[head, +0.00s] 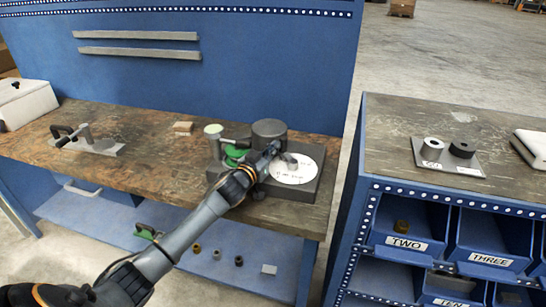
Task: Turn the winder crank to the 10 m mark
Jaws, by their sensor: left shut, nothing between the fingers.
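The winder (315,188) is a dark grey base on the wooden bench, right of its middle. It carries a dark cylinder (269,129), a green part (234,153) at the left and a white round dial (296,170) with small marks too small to read. A post with a pale knob (213,130) stands at its left end; I cannot tell whether this is the crank. My left gripper (277,149) is shut and empty, over the winder between the cylinder and the dial. My arm hides part of the base, and contact is unclear. My right gripper is out of view.
A toggle clamp (86,141) on a plate and a white case (25,103) lie to the left. The right bench (390,135) holds a plate with two round pieces (448,155), above labelled blue bins (408,240).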

